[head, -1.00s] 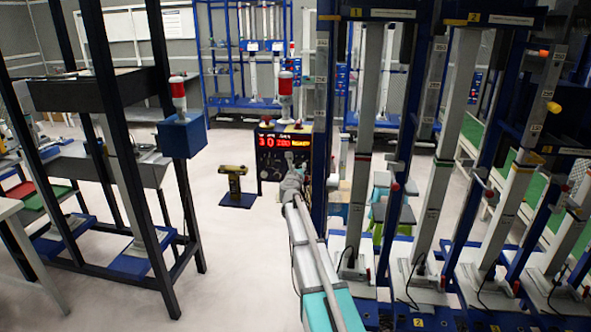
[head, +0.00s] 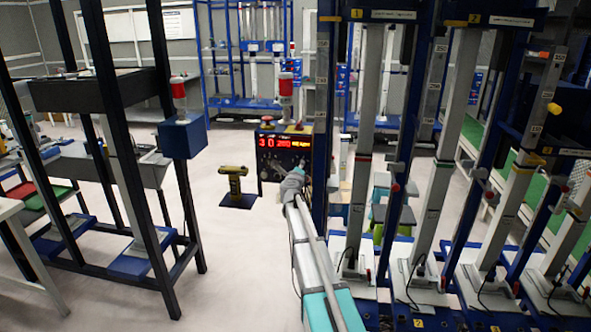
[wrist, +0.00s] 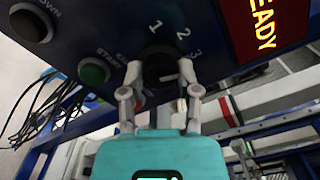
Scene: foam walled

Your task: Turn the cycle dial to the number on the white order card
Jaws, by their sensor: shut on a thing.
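The cycle dial (wrist: 157,64) is a dark round knob on the dark blue panel in the wrist view. The numbers 1, 2 and 3 curve around its upper right side. A short white mark on it points roughly right, on the side of the 3; its exact setting is hard to tell. My gripper (wrist: 160,75) is shut on the dial, one finger on each side. In the head view the control box (head: 284,153) shows a lit red display, and my arm hides part of its front. I cannot make out a white order card.
A green START button (wrist: 94,71) and a dark DOWN button (wrist: 31,23) sit left of the dial. A red READY display (wrist: 262,30) is at its right. A yellow-topped stand (head: 234,184) is left of the box; blue-framed columns rise close on the right.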

